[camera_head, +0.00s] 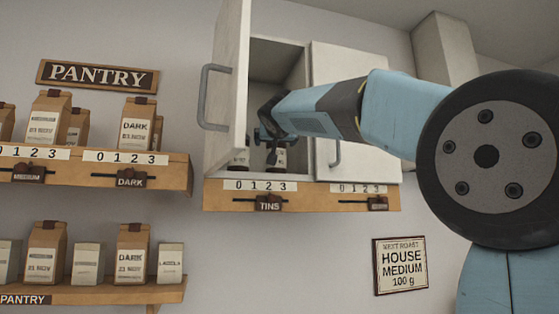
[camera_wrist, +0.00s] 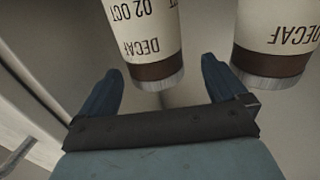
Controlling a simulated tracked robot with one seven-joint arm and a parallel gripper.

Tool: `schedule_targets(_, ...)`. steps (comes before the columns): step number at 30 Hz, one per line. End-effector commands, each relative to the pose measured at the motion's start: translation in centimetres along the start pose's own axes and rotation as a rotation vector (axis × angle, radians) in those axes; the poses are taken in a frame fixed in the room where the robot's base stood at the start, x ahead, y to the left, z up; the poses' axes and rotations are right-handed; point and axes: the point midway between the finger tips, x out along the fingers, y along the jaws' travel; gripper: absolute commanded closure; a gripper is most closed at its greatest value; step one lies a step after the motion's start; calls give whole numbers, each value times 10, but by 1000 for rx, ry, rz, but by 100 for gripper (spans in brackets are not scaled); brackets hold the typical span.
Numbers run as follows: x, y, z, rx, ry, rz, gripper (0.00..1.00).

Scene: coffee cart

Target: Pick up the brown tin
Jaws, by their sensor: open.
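Two tins stand in the open cabinet, each with a cream DECAF label, a brown band and a metal rim. In the wrist view, one tin (camera_wrist: 148,40) lies ahead between the fingertips of my gripper (camera_wrist: 162,68), its label also reading 02 OCT. The second tin (camera_wrist: 276,50) is to the right, outside the right finger. My gripper is open, and I cannot tell whether a finger touches the tin. In the head view my gripper (camera_head: 267,138) is inside the cabinet, above one tin (camera_head: 278,160) and partly hiding it; another tin (camera_head: 240,158) is partly behind the open door.
The left cabinet door (camera_head: 229,85) stands open beside my gripper; the right door (camera_head: 350,95) is shut. A TINS rail (camera_head: 225,199) runs below. Pantry shelves (camera_head: 175,170) with bags are at left. A HOUSE MEDIUM sign (camera_head: 402,265) hangs below right.

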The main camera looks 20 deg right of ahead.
Motion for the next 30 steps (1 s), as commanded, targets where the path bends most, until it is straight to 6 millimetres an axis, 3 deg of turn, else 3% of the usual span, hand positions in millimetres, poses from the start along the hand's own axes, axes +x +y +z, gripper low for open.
schedule_targets(5, 8, 1, 1, 0, -1, 0, 1)
schedule_targets(15, 49, 4, 2, 1, -1, 1, 1)
schedule_targets(23, 53, 5, 1, 0, 0, 1, 1)
schedule_targets(30, 53, 5, 1, 0, -1, 2, 22)
